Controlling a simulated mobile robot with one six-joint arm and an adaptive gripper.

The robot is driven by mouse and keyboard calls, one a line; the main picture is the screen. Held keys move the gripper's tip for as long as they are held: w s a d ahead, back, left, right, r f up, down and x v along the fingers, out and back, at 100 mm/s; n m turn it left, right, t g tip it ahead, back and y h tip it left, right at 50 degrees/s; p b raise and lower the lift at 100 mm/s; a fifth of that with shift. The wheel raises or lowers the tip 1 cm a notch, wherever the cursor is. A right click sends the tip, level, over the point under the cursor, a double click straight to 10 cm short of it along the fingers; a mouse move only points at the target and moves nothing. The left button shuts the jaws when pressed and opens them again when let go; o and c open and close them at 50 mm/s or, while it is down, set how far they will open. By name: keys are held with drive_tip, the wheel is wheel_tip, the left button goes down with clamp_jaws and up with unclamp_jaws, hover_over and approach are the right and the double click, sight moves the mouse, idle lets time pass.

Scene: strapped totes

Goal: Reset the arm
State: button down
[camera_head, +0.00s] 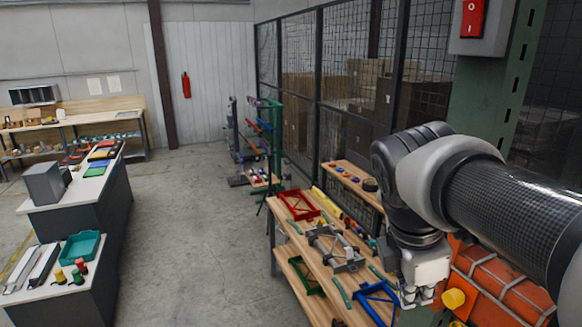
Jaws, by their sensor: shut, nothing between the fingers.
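My arm reaches in from the right edge, bent at a dark elbow joint, with its end pointing down. My gripper (417,297) is at the lower right, its fingers shut with nothing held. It is beside the right edge of a wooden workbench and left of an orange-red strapped tote (500,283). Part of the tote is hidden behind my arm.
The wooden bench (298,262) carries a red frame (299,205), a grey bracket (336,247) and a blue frame (376,303). A green post with a red switch (472,17) stands behind my arm. Mesh fencing (340,55) runs behind. The floor (200,235) to the left is clear.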

drive_tip(key=s+a+f+m+t+y, duration=0.25)
drive_tip(key=s+a+m, duration=0.2)
drive_tip(key=m, duration=0.45)
drive_tip(key=s+a+f+m+t+y, duration=0.1)
drive_tip(key=s+a+f+m, duration=0.2)
drive_tip(key=s+m, duration=0.45)
wheel_tip(320, 180, down, 28)
drive_tip(key=m+g+b, duration=0.1)
drive_tip(key=b, duration=2.4)
drive_tip(key=shift+s+d, duration=0.3)
